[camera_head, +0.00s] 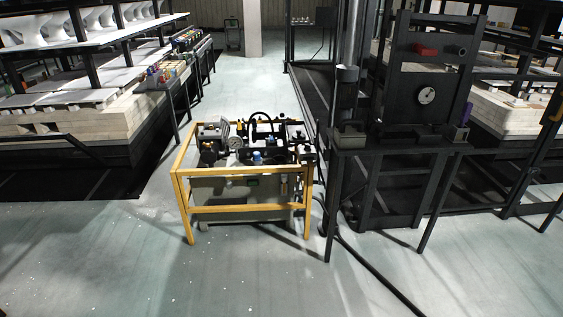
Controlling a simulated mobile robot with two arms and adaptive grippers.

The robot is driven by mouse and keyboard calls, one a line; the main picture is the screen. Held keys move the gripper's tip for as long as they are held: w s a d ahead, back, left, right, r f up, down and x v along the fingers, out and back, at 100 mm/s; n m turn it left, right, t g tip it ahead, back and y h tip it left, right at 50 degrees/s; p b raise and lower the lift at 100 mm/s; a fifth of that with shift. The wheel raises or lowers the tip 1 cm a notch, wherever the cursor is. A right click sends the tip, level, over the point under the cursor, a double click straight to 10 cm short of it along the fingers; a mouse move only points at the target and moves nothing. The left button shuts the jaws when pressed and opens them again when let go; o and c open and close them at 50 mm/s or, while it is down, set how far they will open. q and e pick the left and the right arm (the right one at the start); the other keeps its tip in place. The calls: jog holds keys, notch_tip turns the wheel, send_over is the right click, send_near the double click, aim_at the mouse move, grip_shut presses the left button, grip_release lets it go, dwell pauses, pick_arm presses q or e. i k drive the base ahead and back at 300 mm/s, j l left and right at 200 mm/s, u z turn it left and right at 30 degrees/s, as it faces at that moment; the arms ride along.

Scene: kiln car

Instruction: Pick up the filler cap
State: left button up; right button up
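A hydraulic unit with a grey tank (225,190) stands on the floor inside a yellow frame (240,209), near the middle of the view. On its top are a round white-faced gauge (237,143), a small blue part (257,158), a dark round part (208,153) and black hoses. The filler cap is too small to pick out for certain among these fittings. Neither of my grippers shows in this view.
A dark stand (420,90) with a red part (426,49) is right of the unit. A black hose (375,270) runs across the floor. Loaded kiln shelves (70,117) stand at the left. The floor (130,260) in front and at the left is clear.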

aim_at(298, 135)
jog(key=z, duration=0.45)
jog(key=i+j+z, duration=0.3)
jog(key=j+z, duration=0.35)
jog(key=i+j+z, duration=0.15)
jog(key=j+z, duration=0.15)
jog(key=j, duration=0.1)
